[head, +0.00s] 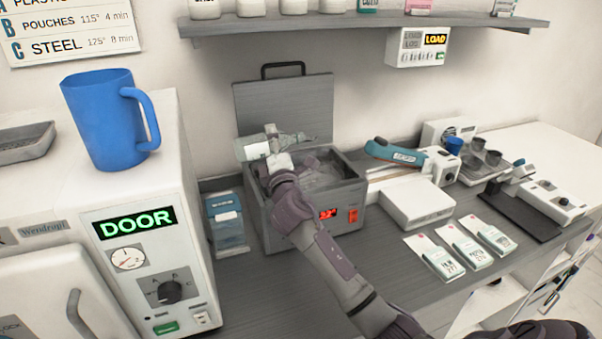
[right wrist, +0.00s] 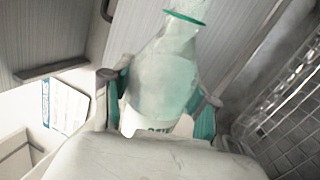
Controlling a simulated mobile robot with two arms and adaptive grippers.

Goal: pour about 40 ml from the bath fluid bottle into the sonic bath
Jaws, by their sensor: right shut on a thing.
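The bath fluid bottle (head: 252,149), clear with a pale label, is tipped almost onto its side above the sonic bath's left part. Its neck points right in the head view. My right gripper (head: 281,160) is shut around it. In the right wrist view the bottle (right wrist: 162,85) sits between the two fingers of the gripper (right wrist: 162,98), with a teal ring at its mouth. The sonic bath (head: 282,232) is a grey box with its lid (head: 285,105) raised and a red display. I cannot make out a stream or the fluid level. My left gripper is out of view.
A white sterilizer with a green DOOR display (head: 135,223) stands at left, a blue mug (head: 100,120) on top. A white box (head: 417,205) and several packets are to the right. A shelf (head: 360,24) runs above.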

